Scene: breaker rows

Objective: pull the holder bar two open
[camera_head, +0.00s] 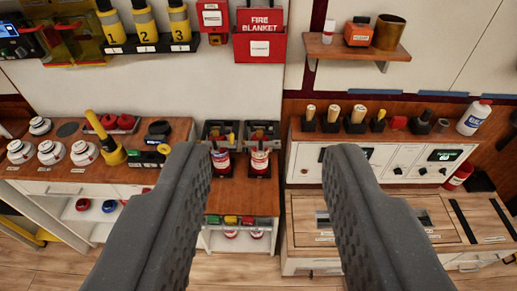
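My gripper (267,160) is open and empty. Its two dark ribbed fingers reach up from the bottom edge, wide apart, with the counter behind them. Between them, farther back, stand two black holders side by side. The left holder (220,131) and the right holder (262,133) each have a red and white can at the front. No number is readable on either holder, and their bars are too small to make out clearly. At the top left, a dark rack (150,46) carries yellow and black cylinders labelled 1, 2 and 3.
A red fire blanket box (260,48) hangs on the wall, with a wooden shelf (357,48) to its right. White round knobs and a yellow-handled lever (108,145) stand on the left counter. Wooden floor shows at lower left.

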